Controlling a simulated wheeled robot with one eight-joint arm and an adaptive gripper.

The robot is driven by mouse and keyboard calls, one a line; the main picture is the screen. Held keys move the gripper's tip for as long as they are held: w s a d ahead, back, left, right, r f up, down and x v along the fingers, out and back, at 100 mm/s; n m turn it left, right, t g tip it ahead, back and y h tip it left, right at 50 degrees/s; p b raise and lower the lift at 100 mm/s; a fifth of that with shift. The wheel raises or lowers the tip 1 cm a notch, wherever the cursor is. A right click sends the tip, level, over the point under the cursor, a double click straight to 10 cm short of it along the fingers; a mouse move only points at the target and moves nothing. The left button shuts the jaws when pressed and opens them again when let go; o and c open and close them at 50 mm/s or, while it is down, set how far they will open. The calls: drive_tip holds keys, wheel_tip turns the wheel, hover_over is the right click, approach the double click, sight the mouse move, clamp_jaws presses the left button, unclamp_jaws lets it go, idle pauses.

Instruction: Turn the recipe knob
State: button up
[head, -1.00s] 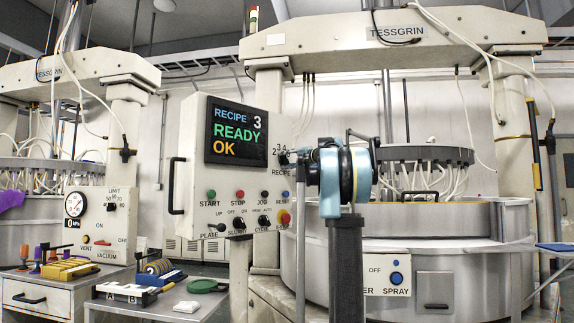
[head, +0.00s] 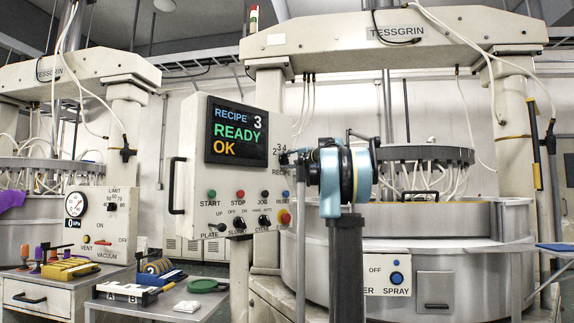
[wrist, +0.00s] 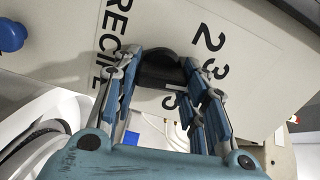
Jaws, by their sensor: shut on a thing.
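The control panel (head: 210,190) stands left of my arm, and its screen (head: 236,133) reads RECIPE 3, READY, OK. The recipe knob (wrist: 160,66) is dark and round in the wrist view, with the label RECIPE to its left and numbers including 2 and 3 to its right. My gripper (wrist: 158,78) has its blue fingers on both sides of the knob, shut on it. In the head view my gripper (head: 290,160) is at the panel's right edge, where it and my arm hide the knob and part of the scale.
Below the screen are several buttons, among them a green START button (head: 211,194), a red STOP button (head: 238,195) and a larger red button (head: 284,216). A large lapping machine (head: 460,262) stands behind my arm. Small parts lie on the bench at the left.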

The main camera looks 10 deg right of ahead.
drive_tip(key=m, duration=0.5)
drive_tip(key=shift+f, duration=0.25)
drive_tip(key=shift+m, duration=0.3)
drive_tip(key=o, duration=1.1)
drive_tip(key=shift+c, duration=0.2)
drive_tip(key=shift+d, duration=0.1)
drive_tip(key=v, duration=1.1)
drive_tip(key=shift+s+d, duration=0.25)
drive_tip(key=shift+s, duration=0.05)
